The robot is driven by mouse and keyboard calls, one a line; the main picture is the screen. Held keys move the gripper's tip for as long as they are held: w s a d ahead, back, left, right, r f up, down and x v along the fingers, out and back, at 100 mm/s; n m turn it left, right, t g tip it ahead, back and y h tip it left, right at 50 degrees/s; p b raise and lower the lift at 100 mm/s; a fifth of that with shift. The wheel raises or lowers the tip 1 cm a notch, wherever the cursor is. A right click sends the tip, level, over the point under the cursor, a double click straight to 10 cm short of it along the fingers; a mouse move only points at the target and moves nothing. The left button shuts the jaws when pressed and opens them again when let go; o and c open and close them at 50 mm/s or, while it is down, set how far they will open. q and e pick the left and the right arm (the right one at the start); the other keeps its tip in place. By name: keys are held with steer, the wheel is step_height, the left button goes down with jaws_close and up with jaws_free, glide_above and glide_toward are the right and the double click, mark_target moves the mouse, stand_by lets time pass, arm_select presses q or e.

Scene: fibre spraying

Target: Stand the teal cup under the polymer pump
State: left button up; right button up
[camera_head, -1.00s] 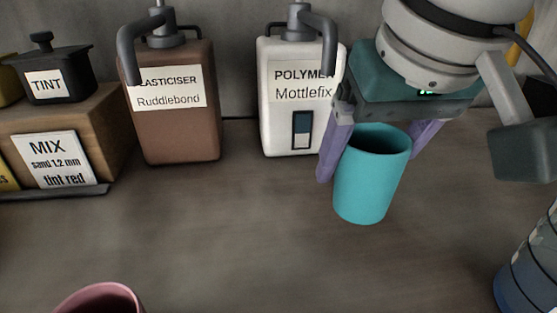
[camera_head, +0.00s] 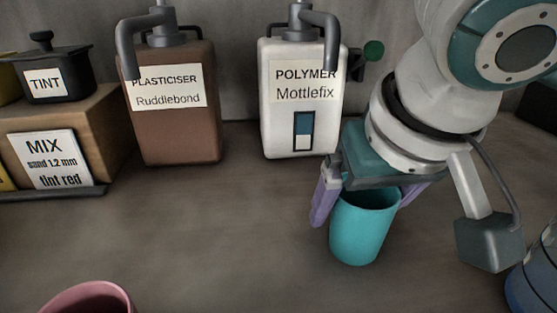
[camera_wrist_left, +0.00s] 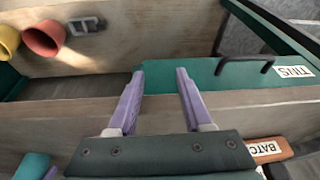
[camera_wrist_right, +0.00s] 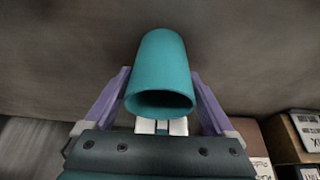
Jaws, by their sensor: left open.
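The teal cup (camera_head: 361,232) is upright in the head view, to the right of and nearer than the white POLYMER Mottlefix bottle (camera_head: 275,130). The polymer pump (camera_head: 331,48) has a grey spout bending down at the bottle's right side; the cup is not below it. My right gripper (camera_head: 355,208) is shut on the cup, its purple fingers on either side. The cup (camera_wrist_right: 160,72) also shows between the fingers in the right wrist view. I cannot tell whether its base touches the bench. My left gripper (camera_wrist_left: 160,74) is open and empty, outside the head view.
The brown PLASTICISER bottle (camera_head: 175,135) stands left of the polymer bottle. A TINT pot (camera_head: 55,75) sits on a wooden block at left. A pink cup (camera_head: 88,299) is at the front edge. The bench between is clear. The left wrist view shows a TINS panel (camera_wrist_left: 230,77).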

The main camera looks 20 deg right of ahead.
steer(key=shift+o, duration=0.6)
